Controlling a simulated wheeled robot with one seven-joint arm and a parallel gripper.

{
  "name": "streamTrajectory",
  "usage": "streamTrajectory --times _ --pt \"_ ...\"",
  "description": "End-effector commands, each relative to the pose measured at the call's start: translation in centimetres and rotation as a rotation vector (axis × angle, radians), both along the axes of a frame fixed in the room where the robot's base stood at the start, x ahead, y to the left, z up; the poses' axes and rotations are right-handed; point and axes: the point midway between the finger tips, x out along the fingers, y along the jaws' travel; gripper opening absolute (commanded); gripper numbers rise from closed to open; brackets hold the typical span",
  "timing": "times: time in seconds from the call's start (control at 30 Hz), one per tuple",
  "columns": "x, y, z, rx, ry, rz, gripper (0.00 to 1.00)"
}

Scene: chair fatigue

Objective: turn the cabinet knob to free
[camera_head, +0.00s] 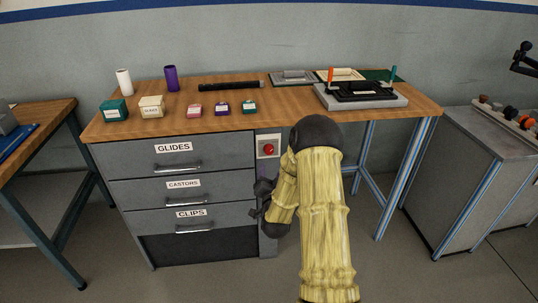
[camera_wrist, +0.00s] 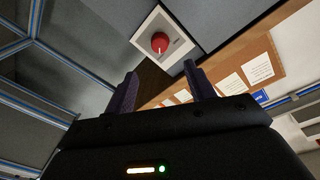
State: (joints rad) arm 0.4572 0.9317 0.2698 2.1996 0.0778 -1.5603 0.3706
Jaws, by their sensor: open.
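The cabinet knob (camera_head: 268,149) is red and round on a white plate (camera_head: 262,141), on the narrow grey panel right of the drawers. In the wrist view the knob (camera_wrist: 160,42) shows a small pale mark on its lower part. The plate (camera_wrist: 178,53) looks tilted there. My gripper (camera_wrist: 163,84) is open and empty, with its two dark purple fingers apart. The knob lies beyond the fingertips, roughly in line with the gap, and is not touched. In the head view my gripper (camera_head: 263,190) is below the knob, partly dark against the cabinet.
The grey drawer cabinet (camera_head: 183,195) has drawers labelled GLIDES, CASTORS and CLIPS, with protruding handles. The wooden worktop (camera_head: 290,105) above holds small boxes, cylinders and a black fixture (camera_head: 358,92). My arm covers part of the space right of the cabinet. A grey bench (camera_head: 470,180) stands at right.

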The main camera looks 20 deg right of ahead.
Motion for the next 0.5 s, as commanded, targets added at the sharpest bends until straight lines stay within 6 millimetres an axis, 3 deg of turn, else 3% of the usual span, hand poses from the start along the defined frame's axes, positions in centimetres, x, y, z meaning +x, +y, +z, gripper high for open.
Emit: streamTrajectory --times 0.5 --pt "7.4 -2.9 0.0 0.0 -0.001 -0.001 0.54"
